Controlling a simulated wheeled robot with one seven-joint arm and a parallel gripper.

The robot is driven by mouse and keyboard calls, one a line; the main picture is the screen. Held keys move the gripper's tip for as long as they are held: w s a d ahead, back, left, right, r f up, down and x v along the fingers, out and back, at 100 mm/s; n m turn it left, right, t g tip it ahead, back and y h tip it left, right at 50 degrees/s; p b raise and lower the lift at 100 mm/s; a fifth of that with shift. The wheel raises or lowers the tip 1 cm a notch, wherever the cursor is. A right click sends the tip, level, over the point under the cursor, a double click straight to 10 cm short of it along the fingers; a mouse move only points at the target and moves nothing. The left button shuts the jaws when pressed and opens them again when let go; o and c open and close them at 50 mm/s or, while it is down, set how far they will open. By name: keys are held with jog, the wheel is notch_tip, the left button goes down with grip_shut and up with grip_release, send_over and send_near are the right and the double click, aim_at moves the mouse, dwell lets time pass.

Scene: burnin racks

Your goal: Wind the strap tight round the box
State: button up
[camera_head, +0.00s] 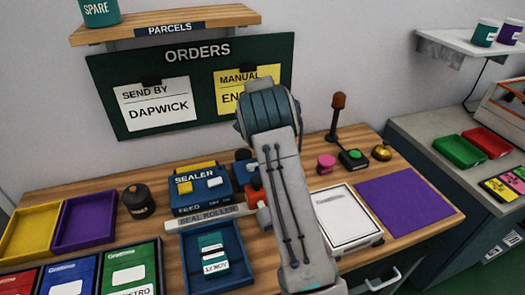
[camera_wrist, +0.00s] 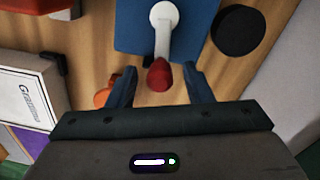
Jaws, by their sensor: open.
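In the wrist view, a white crank arm (camera_wrist: 163,35) with a red knob (camera_wrist: 159,75) at its end sits on a blue unit (camera_wrist: 130,28). My gripper (camera_wrist: 160,80) is open. The red knob shows between its two fingers, with gaps on both sides; I cannot tell whether it is at their depth. In the head view my arm hides the gripper and most of this unit. A small teal pack (camera_head: 212,250) with white labels lies in a blue tray (camera_head: 240,275). I cannot pick out a strap or tell which box it belongs to.
The blue sealer (camera_head: 203,188) and grey seal roller (camera_head: 207,216) stand left of my arm. A white scale (camera_head: 346,215) and purple mat (camera_head: 403,201) lie right of it. A beacon (camera_head: 335,115) stands behind. In the wrist view a black disc (camera_wrist: 238,30) is beside the unit.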

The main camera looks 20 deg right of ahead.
notch_tip(320, 180, up, 14)
jog(key=shift+w, duration=0.3)
jog(key=shift+a+f, duration=0.1)
dwell(0.4)
jog(key=s+a+r+n+t, duration=0.1)
jog(key=s+a+r+n, duration=0.25)
jog(key=s, duration=0.55)
jog(key=s+a+r+n+t, duration=0.1)
jog(key=s+a+r+n, duration=0.2)
jog(key=s, duration=0.7)
jog(key=s+a+f+n, duration=0.1)
jog(key=s+f+n, duration=0.2)
jog(key=s, duration=0.6)
jog(key=s+a+f+n+t, duration=0.1)
jog(key=s+n, duration=0.4)
jog(key=s, duration=0.5)
notch_tip(320, 180, down, 2)
jog(key=shift+s+a+f, duration=0.1)
jog(key=shift+s+a, duration=0.1)
jog(key=shift+a, duration=0.6)
